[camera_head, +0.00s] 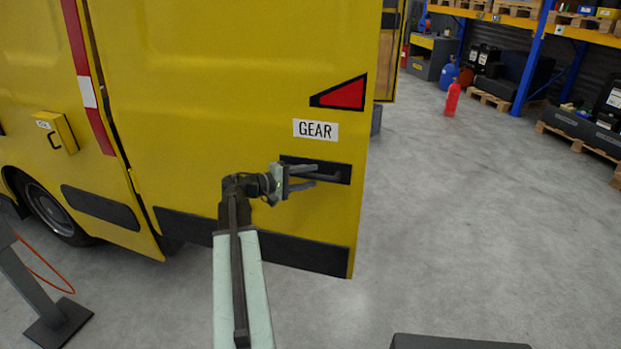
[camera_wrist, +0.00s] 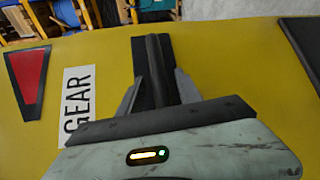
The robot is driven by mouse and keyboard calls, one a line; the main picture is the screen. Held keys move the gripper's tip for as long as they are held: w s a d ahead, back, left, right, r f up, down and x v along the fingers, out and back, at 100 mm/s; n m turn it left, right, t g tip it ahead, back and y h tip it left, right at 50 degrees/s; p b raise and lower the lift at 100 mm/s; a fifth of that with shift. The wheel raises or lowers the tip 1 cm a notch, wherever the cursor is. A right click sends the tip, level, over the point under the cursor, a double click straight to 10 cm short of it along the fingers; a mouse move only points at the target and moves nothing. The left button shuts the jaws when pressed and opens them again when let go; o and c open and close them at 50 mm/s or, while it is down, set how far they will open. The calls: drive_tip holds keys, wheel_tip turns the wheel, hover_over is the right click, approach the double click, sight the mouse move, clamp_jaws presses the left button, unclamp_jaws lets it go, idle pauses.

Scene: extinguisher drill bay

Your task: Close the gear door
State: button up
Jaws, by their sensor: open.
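The gear door (camera_head: 230,110) is a large yellow panel with a GEAR label (camera_head: 316,130), a red reflector and a dark lower strip. A dark gap runs along its left edge beside the van body; how far it stands open is hard to tell. Its black handle (camera_head: 335,176) is near the right edge; the wrist view also shows the handle (camera_wrist: 151,60). My gripper (camera_head: 312,177) is open in front of the handle. In the wrist view my gripper (camera_wrist: 157,88) has one finger on each side of the handle bar. Contact cannot be told.
The yellow van body (camera_head: 40,90) with a small yellow box (camera_head: 56,132) is at left. A dark stand (camera_head: 45,300) is at lower left. A red extinguisher (camera_head: 452,98) and loaded shelves are at back right. The grey floor (camera_head: 470,220) right of the door is clear.

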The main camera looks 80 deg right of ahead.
drive_tip(key=shift+s+d, duration=0.2)
drive_tip(key=shift+s, duration=0.05)
clamp_jaws()
idle(0.3)
drive_tip(key=shift+d, duration=0.1)
idle(0.8)
